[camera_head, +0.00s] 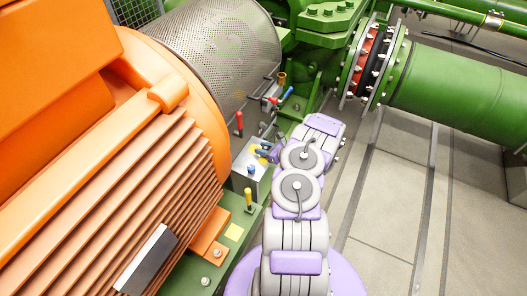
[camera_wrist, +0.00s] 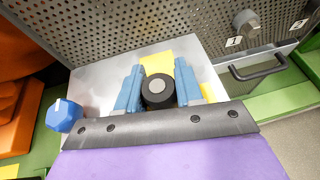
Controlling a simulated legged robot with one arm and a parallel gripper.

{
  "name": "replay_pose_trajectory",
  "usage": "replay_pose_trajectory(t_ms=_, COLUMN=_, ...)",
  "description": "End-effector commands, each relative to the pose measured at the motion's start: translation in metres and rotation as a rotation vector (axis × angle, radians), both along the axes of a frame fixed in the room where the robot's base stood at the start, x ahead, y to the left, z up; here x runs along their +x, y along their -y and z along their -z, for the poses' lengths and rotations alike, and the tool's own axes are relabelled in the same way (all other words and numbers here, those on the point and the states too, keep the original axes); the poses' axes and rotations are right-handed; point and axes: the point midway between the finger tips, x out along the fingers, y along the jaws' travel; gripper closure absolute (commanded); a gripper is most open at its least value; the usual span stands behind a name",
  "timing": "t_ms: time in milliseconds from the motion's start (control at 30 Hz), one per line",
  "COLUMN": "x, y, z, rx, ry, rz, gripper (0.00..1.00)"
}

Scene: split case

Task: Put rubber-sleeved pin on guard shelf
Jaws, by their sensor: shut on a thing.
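My gripper (camera_wrist: 158,80) is shut on a dark round-ended pin (camera_wrist: 157,91) with a grey centre, held between its two blue fingers. It appears to be the rubber-sleeved pin; its lower part is hidden. In the head view my gripper (camera_head: 266,152) is over a grey box-like shelf (camera_head: 240,178) beside the perforated guard, and the pin cannot be made out. The wrist view shows the shelf's pale top (camera_wrist: 98,82) with yellow patches (camera_wrist: 158,63) behind the fingers. I cannot tell whether the pin touches the shelf.
A blue faceted knob (camera_wrist: 64,115) stands left of my gripper. A red-topped pin (camera_head: 239,121) and a yellow-topped pin (camera_head: 249,197) stand nearby. The perforated guard (camera_wrist: 130,25) rises behind the shelf. A panel with a black handle (camera_wrist: 258,68) is at right. Orange motor (camera_head: 150,170) is at left.

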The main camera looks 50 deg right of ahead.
Motion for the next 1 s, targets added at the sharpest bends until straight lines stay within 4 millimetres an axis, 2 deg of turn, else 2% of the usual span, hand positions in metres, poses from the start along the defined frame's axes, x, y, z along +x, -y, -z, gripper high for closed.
replay_pose_trajectory(t_ms=33, x=0.000, y=0.001, z=0.006, rx=0.001, ry=0.001, rz=0.000, gripper=0.99)
replay_pose_trajectory(t_ms=267, x=0.000, y=0.003, z=0.005, rx=0.000, ry=0.002, rz=0.001, gripper=0.99)
replay_pose_trajectory(t_ms=300, x=0.000, y=0.002, z=0.004, rx=0.000, ry=0.002, rz=0.001, gripper=0.60)
replay_pose_trajectory(t_ms=533, x=0.000, y=0.000, z=0.003, rx=-0.004, ry=0.000, rz=0.001, gripper=0.38)
replay_pose_trajectory(t_ms=833, x=-0.003, y=0.002, z=0.002, rx=-0.002, ry=0.001, rz=0.001, gripper=0.38)
replay_pose_trajectory(t_ms=1000, x=-0.022, y=0.007, z=-0.007, rx=-0.001, ry=0.001, rz=0.005, gripper=0.38)
